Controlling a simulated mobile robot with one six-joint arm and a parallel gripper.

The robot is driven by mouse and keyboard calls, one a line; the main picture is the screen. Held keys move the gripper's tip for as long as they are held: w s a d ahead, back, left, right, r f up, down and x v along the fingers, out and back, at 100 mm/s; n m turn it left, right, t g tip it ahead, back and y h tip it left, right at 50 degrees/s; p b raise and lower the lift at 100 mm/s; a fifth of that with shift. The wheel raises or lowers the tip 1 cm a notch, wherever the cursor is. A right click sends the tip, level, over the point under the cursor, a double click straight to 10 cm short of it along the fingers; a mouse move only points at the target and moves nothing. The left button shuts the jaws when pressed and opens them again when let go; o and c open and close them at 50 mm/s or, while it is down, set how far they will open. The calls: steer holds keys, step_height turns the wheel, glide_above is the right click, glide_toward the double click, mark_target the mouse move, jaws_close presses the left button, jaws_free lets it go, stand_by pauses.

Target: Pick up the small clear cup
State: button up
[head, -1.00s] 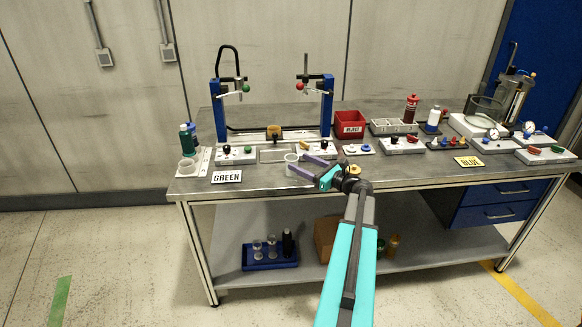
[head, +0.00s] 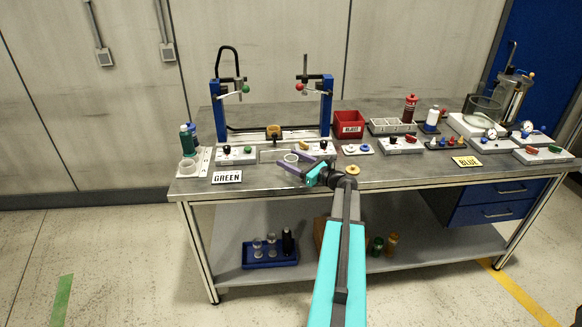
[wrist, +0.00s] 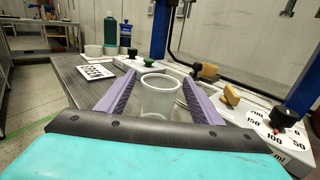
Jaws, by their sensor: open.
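The small clear cup (wrist: 159,98) stands upright between the two purple fingers of my gripper (wrist: 158,92) in the wrist view. A narrow gap shows beside the cup on each side, so the fingers look open around it. In the head view the cup (head: 291,158) shows as a pale rim at the front of the bench, with my gripper (head: 292,161) reaching in from the right. The cup's lower part is partly hidden by the finger there.
The GREEN label (head: 227,177) lies left of the cup. White control boxes with knobs (head: 236,155) stand behind it. A blue-posted frame (head: 327,108) rises at the back. A red bin (head: 348,125) stands to the right. A brass disc (head: 352,170) lies near my wrist.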

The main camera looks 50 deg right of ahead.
stand_by(0.4)
steer(key=c, duration=1.1)
steer(key=shift+r, duration=0.1)
steer(key=shift+r+b, duration=0.45)
steer(key=shift+r, duration=0.55)
steer(key=shift+s+d+r+b, duration=0.2)
steer(key=shift+s+r+b, duration=0.15)
steer(key=shift+r, duration=0.3)
steer(key=s+d+b, duration=0.1)
steer(key=s+d, duration=0.2)
steer(key=s, duration=0.4)
steer(key=s+d+r+b, duration=0.1)
steer(key=s+d, duration=0.2)
steer(key=s, duration=0.3)
steer(key=shift+s+d+r+b, duration=0.25)
steer(key=shift+s+d+b, duration=0.05)
steer(key=shift+s+d, duration=0.1)
